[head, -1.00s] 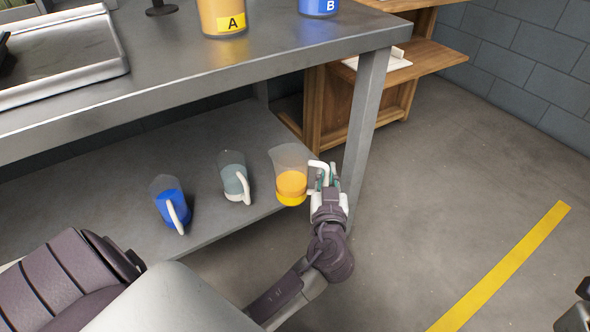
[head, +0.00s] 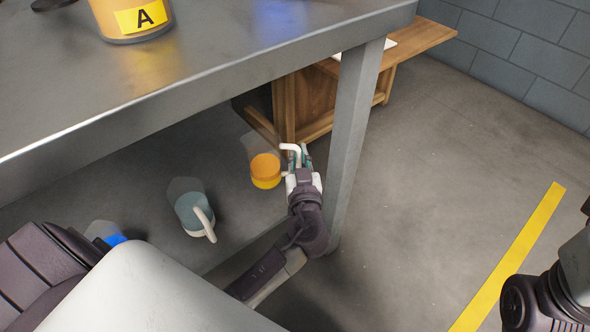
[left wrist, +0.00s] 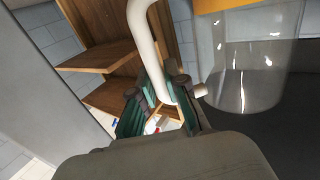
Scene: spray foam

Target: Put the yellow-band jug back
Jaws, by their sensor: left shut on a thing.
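In the left wrist view the handle (left wrist: 143,40) runs between the fingers (left wrist: 160,105), and the clear jug body (left wrist: 245,70) is at the right. My right gripper is not in view; only part of my right arm shows at the lower right.
A grey-green jug (head: 192,212) stands on the lower shelf (head: 140,175), left of the held jug. A blue jug (head: 106,233) is partly hidden by my body. Container A (head: 132,15) stands on the tabletop (head: 215,50). The table leg (head: 352,140) is close to my left gripper.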

